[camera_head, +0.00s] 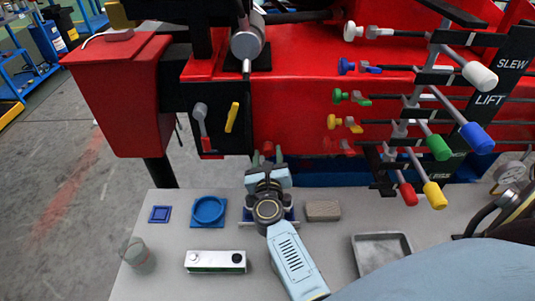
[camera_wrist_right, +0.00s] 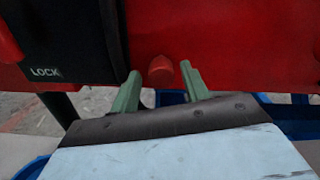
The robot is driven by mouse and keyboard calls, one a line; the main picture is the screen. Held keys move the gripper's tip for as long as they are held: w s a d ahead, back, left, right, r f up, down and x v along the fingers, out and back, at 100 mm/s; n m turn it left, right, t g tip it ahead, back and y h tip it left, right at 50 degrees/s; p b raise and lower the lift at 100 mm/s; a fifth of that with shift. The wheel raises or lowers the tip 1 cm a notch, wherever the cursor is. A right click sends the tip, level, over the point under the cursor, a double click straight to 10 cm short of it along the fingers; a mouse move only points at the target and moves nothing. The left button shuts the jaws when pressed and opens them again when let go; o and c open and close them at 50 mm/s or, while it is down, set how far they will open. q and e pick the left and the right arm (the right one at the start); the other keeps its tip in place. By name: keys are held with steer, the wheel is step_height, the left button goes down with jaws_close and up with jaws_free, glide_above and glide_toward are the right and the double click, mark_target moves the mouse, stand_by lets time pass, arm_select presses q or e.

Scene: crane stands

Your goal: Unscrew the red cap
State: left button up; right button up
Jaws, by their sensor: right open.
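The red cap (camera_wrist_right: 160,71) is a small rounded plug on the red machine body, and it also shows in the head view (camera_head: 267,147). My right gripper (camera_wrist_right: 162,86) is open, with one green finger to each side of the cap in the wrist picture. In the head view the right gripper (camera_head: 267,158) points at the machine from the table side, just below the cap. I cannot tell whether the fingers reach around the cap or stop short of it. Nothing is held. My left gripper is not in view.
The table (camera_head: 185,285) holds a blue ring (camera_head: 208,210), a blue square (camera_head: 159,214), a level (camera_head: 216,262), a glass (camera_head: 137,253), a sponge-like block (camera_head: 323,210) and a metal tray (camera_head: 382,252). Coloured levers (camera_head: 438,147) stick out at the right. A LOCK panel (camera_wrist_right: 65,40) stands left of the cap.

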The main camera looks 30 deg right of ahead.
steer(key=shift+f+m+b, duration=0.3)
steer(key=shift+m+b, duration=0.25)
steer(key=shift+m, duration=0.35)
steer(key=shift+r+m+b, duration=0.15)
steer(key=shift+m+b, duration=0.3)
steer(key=shift+m, duration=0.65)
steer(key=m+b, duration=0.2)
steer(key=m, duration=0.2)
steer(key=shift+r+m+b, duration=0.1)
steer(key=shift+m+b, duration=0.2)
steer(key=shift+m, duration=0.3)
jaws_close()
steer(key=shift+s, duration=0.1)
